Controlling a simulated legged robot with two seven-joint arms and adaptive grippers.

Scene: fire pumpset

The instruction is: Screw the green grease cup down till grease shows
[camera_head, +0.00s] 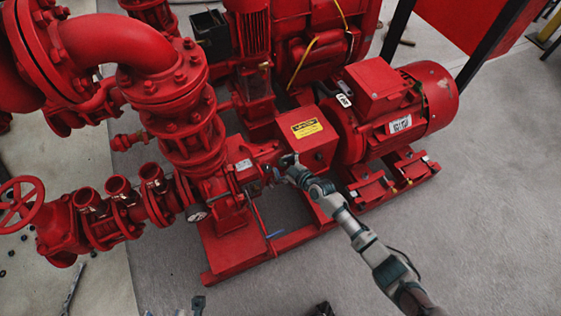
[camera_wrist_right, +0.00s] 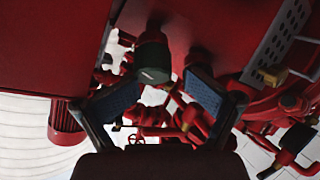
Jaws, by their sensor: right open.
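The green grease cup (camera_wrist_right: 153,61) shows in the right wrist view as a dark green, ribbed cap on the red pump housing. My right gripper (camera_wrist_right: 158,95) is open, with one blue-padded finger on each side below the cup. The cup lies just beyond the fingertips, roughly centred between them. No grease can be made out. In the head view my right gripper (camera_head: 286,166) reaches in beside the red coupling guard (camera_head: 312,143), and the cup cannot be made out there. A small grey-green part at the bottom edge may be my left gripper (camera_head: 198,303); its fingers are not clear.
The red motor (camera_head: 397,107) stands right of the guard. Red flanged pipework (camera_head: 165,85) and a handwheel (camera_head: 18,204) crowd the left. A pressure gauge (camera_head: 197,215) sits low on the pump. A wrench (camera_head: 74,286) lies on the floor.

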